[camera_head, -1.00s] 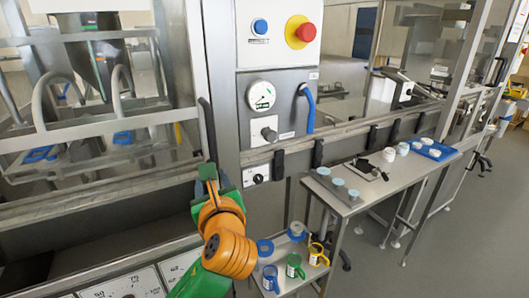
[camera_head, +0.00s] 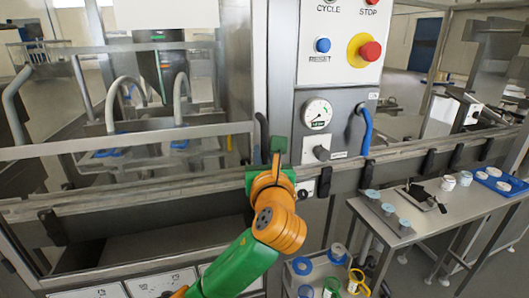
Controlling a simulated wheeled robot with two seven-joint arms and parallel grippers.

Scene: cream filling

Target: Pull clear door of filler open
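The filler's clear door (camera_head: 60,148) is on the left, a see-through panel framed by metal bars, with hoses and a hopper visible behind it. A black upright handle (camera_head: 261,125) stands at its right edge, beside the metal post. My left gripper (camera_head: 277,152), on an orange and green arm, is upright at the handle's lower right. It overlaps the handle's lower part in the view, and I cannot tell whether they touch. The gap between its fingers is not clear. My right gripper is out of view.
The control panel with a red stop button (camera_head: 370,51), a gauge (camera_head: 317,113) and a blue handle (camera_head: 366,130) is right of the post. A metal table (camera_head: 440,224) with cups and a blue tray (camera_head: 505,182) stands at right. Mugs sit on a lower shelf (camera_head: 315,268).

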